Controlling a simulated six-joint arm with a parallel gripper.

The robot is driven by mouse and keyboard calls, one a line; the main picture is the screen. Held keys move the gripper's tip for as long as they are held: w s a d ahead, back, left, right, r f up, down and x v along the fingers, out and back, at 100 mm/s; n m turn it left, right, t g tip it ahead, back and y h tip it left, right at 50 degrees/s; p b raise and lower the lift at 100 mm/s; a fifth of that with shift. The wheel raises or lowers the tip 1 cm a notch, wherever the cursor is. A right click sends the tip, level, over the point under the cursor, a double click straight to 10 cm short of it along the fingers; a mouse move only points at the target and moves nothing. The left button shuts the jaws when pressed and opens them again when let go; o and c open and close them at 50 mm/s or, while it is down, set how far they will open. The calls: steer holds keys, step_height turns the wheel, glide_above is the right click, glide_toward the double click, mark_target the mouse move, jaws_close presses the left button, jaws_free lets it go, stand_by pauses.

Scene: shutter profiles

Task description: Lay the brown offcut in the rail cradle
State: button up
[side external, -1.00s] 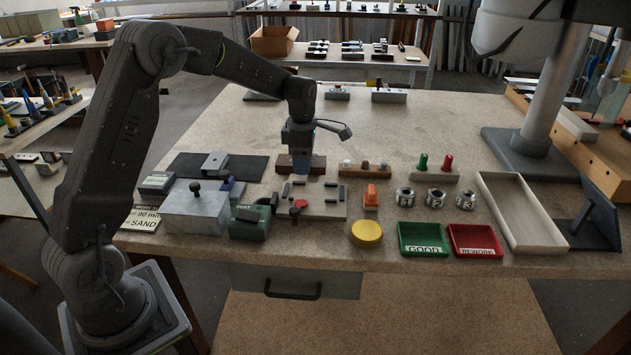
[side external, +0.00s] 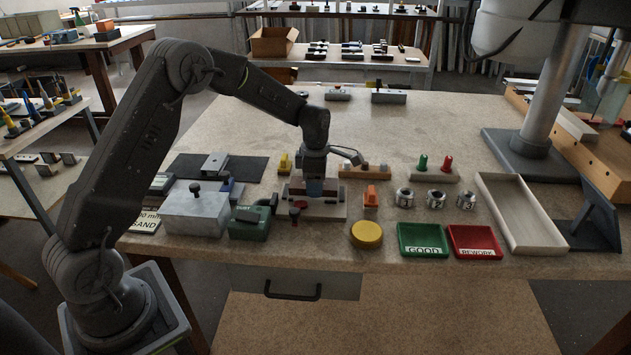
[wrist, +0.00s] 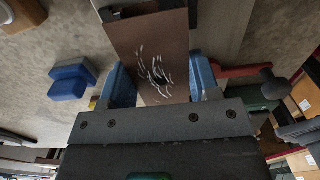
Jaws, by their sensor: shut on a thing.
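The brown offcut (wrist: 145,45) is gripped between the blue fingers of my gripper (wrist: 163,82) in the wrist view. Its upper face carries pale scratches and a dark spot. In the side view my gripper (side external: 314,192) points down over the rail cradle (side external: 330,213), a pale plate with dark blocks on it. Brown ends of the offcut show beside the fingers there. The gripper and offcut hide much of the cradle. I cannot tell whether the offcut touches the cradle or hangs just above it.
A dark knob (side external: 294,213) stands at the cradle's front left. A green tool (side external: 250,223) and a grey metal block (side external: 195,208) lie to the left. An orange piece (side external: 371,195) stands close to the right, with a yellow disc (side external: 366,234) in front.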

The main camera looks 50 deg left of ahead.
steer(key=shift+f, duration=0.45)
steer(key=o, duration=0.9)
steer(key=shift+o, duration=0.2)
steer(key=s+d+r+m+t, duration=0.1)
steer(key=s+d+r+m, duration=0.1)
steer(key=r, duration=0.7)
steer(key=s+d+r+m, duration=0.1)
steer(key=s+r+m, duration=0.2)
steer(key=r, duration=0.7)
steer(key=s+d+r+m+t, duration=0.1)
steer(key=s+d+m, duration=0.3)
steer(key=s+m, duration=0.7)
steer(key=s+d+m+t, duration=0.3)
steer(key=s+d+m, duration=0.1)
steer(key=s+m, duration=0.7)
steer(key=shift+s+d+r+t, duration=0.3)
steer(key=shift+s+d+r, duration=0.05)
steer(key=shift+s, duration=0.9)
